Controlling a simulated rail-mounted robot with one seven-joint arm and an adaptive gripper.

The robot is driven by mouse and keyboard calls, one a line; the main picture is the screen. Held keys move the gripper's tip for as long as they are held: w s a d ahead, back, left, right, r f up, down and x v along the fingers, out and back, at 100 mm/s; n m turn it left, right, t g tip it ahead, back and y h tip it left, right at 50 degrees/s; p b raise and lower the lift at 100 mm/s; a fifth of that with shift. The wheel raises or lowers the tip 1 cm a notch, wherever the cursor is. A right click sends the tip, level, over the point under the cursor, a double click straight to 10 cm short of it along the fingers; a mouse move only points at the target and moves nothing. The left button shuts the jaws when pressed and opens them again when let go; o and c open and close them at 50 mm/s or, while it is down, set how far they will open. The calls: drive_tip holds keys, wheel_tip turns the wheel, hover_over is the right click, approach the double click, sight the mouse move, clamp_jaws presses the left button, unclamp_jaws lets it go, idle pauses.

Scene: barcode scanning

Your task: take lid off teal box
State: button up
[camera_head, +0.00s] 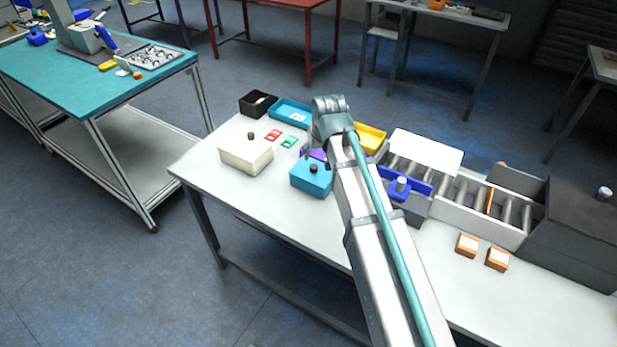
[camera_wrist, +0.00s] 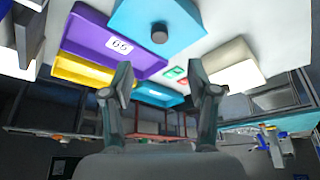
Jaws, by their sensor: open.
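The teal box (camera_head: 311,181) stands on the white table left of my arm, with its lid on and a dark round knob (camera_head: 314,168) on top. In the wrist view the teal box (camera_wrist: 183,14) is at the top edge, partly cut off, with its knob (camera_wrist: 160,33) in sight. My gripper (camera_wrist: 160,80) is open and empty in the wrist view. Its fingers are apart from the box, with the knob above the gap between them in the picture. In the head view my arm hides the fingers.
A purple tray (camera_wrist: 92,32), a yellow tray (camera_head: 370,137), a blue tray (camera_head: 290,109) and a black bin (camera_head: 258,103) are near. A roller conveyor (camera_head: 462,194) stands at the right.

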sight(314, 166)
drive_tip(key=p+x, duration=0.1)
drive_tip(key=x, duration=0.2)
drive_tip(key=shift+w+a+f, duration=0.15)
drive_tip(key=shift+a+f, duration=0.05)
drive_tip(key=shift+f, duration=0.15)
drive_tip(key=shift+x, duration=0.85)
drive_tip(key=shift+w+p+x, duration=0.2)
drive_tip(key=shift+p+x, duration=1.1)
drive_tip(key=shift+x, duration=0.85)
drive_tip(key=shift+w+d+f, duration=0.1)
drive_tip(key=shift+w+f, duration=0.05)
drive_tip(key=shift+f, duration=0.3)
clamp_jaws()
